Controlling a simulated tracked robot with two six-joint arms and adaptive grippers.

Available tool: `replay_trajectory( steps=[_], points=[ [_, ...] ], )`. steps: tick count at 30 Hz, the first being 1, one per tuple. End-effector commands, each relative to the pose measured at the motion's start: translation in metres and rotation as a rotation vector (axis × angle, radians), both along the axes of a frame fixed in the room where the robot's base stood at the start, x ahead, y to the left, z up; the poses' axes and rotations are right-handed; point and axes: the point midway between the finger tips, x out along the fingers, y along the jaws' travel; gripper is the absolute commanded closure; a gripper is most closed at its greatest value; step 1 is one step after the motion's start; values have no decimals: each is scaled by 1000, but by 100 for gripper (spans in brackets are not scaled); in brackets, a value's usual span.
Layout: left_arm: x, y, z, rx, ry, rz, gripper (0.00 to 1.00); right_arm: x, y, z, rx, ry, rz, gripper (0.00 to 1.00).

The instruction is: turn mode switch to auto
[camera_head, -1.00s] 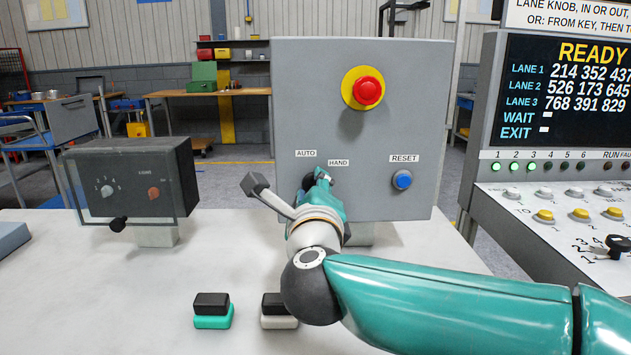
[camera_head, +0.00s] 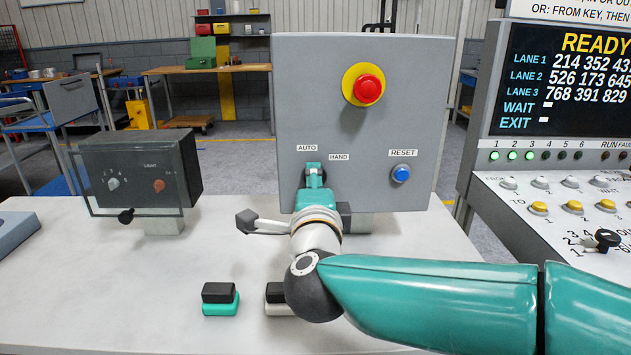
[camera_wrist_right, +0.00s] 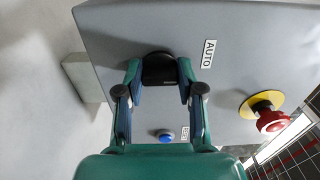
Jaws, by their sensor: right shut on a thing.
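The grey control box (camera_head: 400,110) stands on the table with AUTO (camera_head: 307,148) and HAND (camera_head: 339,157) labels. The black mode switch (camera_wrist_right: 159,70) is below them, mostly hidden by my gripper in the head view. My right gripper (camera_wrist_right: 160,78) has a finger on each side of the knob and is shut on it. In the head view the gripper (camera_head: 315,173) is at the panel, just under AUTO. Which label the knob points to I cannot tell. My left gripper is out of view.
A red emergency button (camera_head: 368,89) is above and a blue reset button (camera_head: 401,173) is to the right. A dark switch box (camera_head: 140,175) stands left. Two small two-tone blocks, one teal-based (camera_head: 220,300), lie in front. A console (camera_head: 540,200) stands right.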

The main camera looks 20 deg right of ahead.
Motion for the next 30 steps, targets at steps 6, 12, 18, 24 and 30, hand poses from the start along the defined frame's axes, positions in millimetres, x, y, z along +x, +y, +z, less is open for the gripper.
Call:
replay_trajectory(
  steps=[6, 12, 18, 24, 30],
  points=[
    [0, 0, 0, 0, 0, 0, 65, 1, 0, 1, -9, 0, 0, 97],
    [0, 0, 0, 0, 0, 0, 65, 1, -1, 1, -9, 0, -1, 58],
    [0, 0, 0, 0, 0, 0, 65, 0, -1, 0, -7, 1, -1, 38],
    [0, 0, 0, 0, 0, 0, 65, 0, -1, 0, -6, 1, -1, 38],
    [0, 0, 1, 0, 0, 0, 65, -10, 3, 0, -6, 1, 0, 38]
  ],
)
